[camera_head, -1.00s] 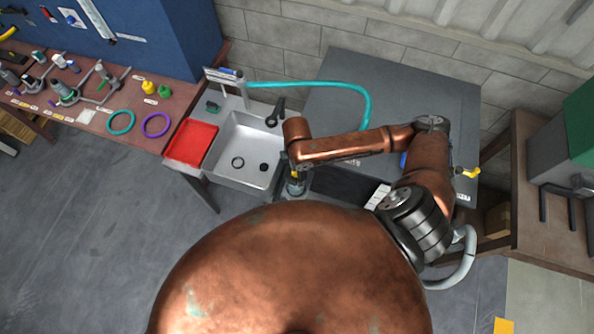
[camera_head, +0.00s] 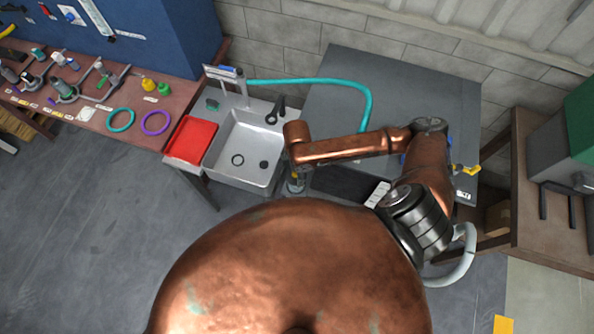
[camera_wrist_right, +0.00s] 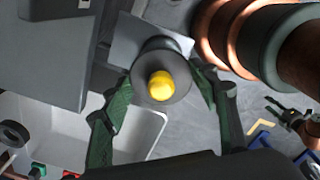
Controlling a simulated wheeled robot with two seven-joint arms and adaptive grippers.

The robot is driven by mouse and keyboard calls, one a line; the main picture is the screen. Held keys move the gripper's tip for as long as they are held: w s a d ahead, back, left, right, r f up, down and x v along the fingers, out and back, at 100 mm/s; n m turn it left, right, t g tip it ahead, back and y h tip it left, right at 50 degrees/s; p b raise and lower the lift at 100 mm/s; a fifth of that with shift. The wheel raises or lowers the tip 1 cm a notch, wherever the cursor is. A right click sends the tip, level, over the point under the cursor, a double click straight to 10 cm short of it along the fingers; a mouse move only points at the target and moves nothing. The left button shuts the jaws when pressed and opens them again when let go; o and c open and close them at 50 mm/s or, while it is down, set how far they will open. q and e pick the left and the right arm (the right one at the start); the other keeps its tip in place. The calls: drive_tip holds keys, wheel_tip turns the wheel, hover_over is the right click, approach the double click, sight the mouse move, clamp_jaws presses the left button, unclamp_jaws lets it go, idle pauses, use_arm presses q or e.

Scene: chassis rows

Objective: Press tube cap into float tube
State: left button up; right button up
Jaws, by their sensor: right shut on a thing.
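In the right wrist view, the green fingers of my right gripper (camera_wrist_right: 164,88) are closed on the sides of a round grey piece (camera_wrist_right: 160,54). A yellow, rounded cap-like part (camera_wrist_right: 161,86) shows at its centre. I cannot tell from this view which is the tube cap and which the float tube, or how deeply one sits in the other. In the head view, my right gripper (camera_head: 296,184) hangs below the copper forearm, just right of the sink, and is mostly hidden.
A sink (camera_head: 240,150) with a black tap and a red tray (camera_head: 190,139) lie left of my right gripper. A teal hose (camera_head: 330,83) crosses the grey worktop (camera_head: 420,85). A side bench (camera_head: 80,95) holds rings and small fittings.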

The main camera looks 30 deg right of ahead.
drive_tip(key=o, duration=1.3)
wheel_tip(320, 180, up, 12)
